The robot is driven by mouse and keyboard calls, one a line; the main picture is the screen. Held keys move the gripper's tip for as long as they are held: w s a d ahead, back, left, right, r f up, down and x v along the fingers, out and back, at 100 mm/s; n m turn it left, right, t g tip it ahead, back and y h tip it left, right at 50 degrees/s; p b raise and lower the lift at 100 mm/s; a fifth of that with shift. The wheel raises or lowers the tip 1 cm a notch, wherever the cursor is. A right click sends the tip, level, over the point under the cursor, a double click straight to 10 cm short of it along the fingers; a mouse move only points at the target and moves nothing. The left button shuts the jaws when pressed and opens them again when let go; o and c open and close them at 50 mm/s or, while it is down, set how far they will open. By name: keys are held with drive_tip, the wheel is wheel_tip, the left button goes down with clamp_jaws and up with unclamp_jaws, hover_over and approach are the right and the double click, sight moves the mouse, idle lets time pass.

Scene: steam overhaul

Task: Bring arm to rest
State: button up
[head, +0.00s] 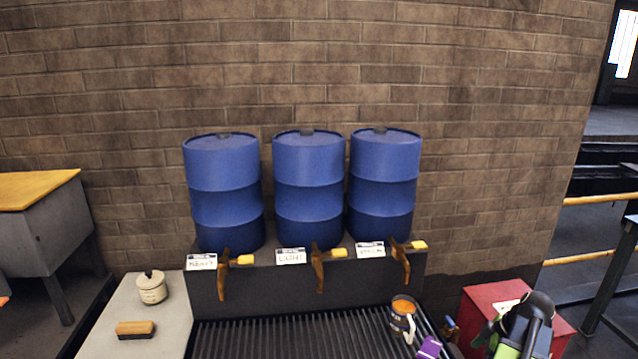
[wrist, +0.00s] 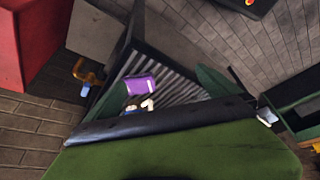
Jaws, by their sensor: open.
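My gripper (wrist: 163,82) is open in the wrist view, with its two dark green fingers spread apart and nothing held between them. Beyond the fingers are the slatted grate, a purple item (wrist: 139,85) and a small white piece beside it. In the head view, my black and green arm (head: 525,328) is at the lower right, in front of a red box. Its fingertips cannot be made out there. A mug (head: 403,318) with orange-brown contents stands upright on the grate (head: 290,340), and the purple item (head: 429,348) is close to its right.
Three blue barrels (head: 309,190) stand behind the grate, above brown taps with yellow handles and labels. A lidded pot (head: 151,288) and a brush (head: 136,329) sit on the pale counter at left. The red box (head: 482,305) is at right; a brick wall stands behind.

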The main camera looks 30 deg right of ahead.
drive_tip(key=w+a+n+g+y, duration=0.1)
drive_tip(key=w+a+n, duration=0.2)
drive_tip(key=w+a, duration=0.85)
drive_tip(key=w+a+n+g, duration=0.1)
drive_tip(key=w+a+n, duration=0.2)
drive_tip(key=w+a, duration=0.9)
drive_tip(key=s+a+f+m+g+h, duration=0.1)
drive_tip(key=a+m, duration=0.5)
drive_tip(key=a, duration=0.7)
drive_tip(key=a+m+h, duration=0.2)
drive_tip(key=a+m, duration=0.4)
drive_tip(key=a, duration=0.7)
drive_tip(key=shift+s+a+f+g, duration=0.2)
drive_tip(key=shift+s+f+g, duration=0.15)
drive_tip(key=shift+s+g, duration=0.05)
